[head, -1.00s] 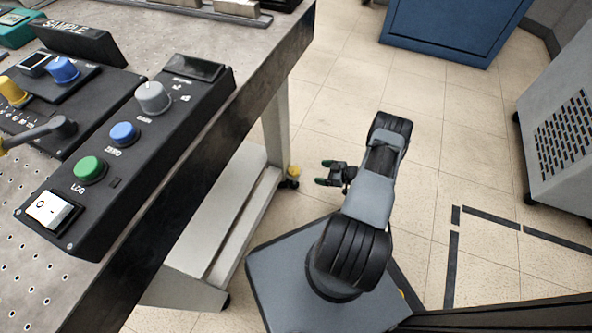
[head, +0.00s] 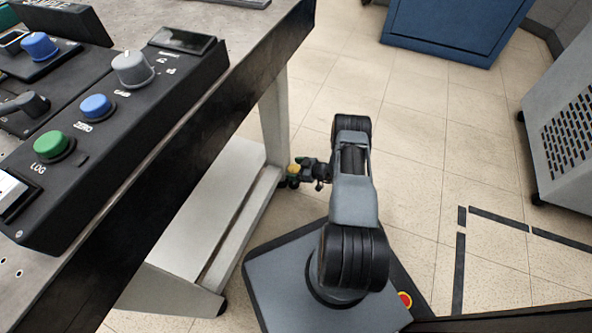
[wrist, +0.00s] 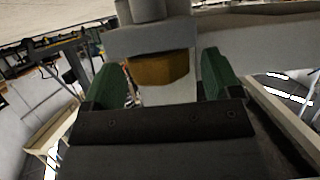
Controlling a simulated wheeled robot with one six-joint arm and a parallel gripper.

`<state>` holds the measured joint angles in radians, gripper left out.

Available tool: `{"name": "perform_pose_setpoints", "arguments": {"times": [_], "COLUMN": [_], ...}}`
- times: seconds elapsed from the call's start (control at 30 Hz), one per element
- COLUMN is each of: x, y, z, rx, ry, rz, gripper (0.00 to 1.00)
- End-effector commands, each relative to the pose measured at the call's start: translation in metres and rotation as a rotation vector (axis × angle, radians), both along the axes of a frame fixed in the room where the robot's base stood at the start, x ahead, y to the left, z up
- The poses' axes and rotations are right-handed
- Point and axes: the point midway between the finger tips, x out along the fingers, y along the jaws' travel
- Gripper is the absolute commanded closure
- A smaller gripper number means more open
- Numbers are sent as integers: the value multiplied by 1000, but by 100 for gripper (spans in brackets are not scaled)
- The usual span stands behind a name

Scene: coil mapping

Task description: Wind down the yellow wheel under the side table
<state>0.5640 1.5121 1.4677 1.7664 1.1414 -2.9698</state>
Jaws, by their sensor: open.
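The yellow wheel (head: 293,169) is small and sits low at the foot of the side table's (head: 274,115) pale leg in the head view. My gripper (head: 298,172) is at the wheel, its green fingertips on either side of it. In the wrist view the wheel (wrist: 160,68) looks brownish-yellow and lies between the two green finger pads of my gripper (wrist: 163,82). The gripper is open, with a gap visible at the left pad; contact at the right pad cannot be told.
A black control panel (head: 120,120) with knobs and buttons lies on the tabletop. A pale lower shelf (head: 195,215) is under the table. A blue cabinet (head: 450,30) and a grey vented unit (head: 565,130) stand beyond.

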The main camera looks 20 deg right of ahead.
Motion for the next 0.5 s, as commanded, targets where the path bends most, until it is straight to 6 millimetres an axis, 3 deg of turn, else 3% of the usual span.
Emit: {"name": "perform_pose_setpoints", "arguments": {"times": [0.3, 0.5], "x": [1, 1], "y": [1, 1], "z": [0, 0], "rx": [0, 0], "ry": [0, 0], "rz": [0, 0], "gripper": [17, 36]}}
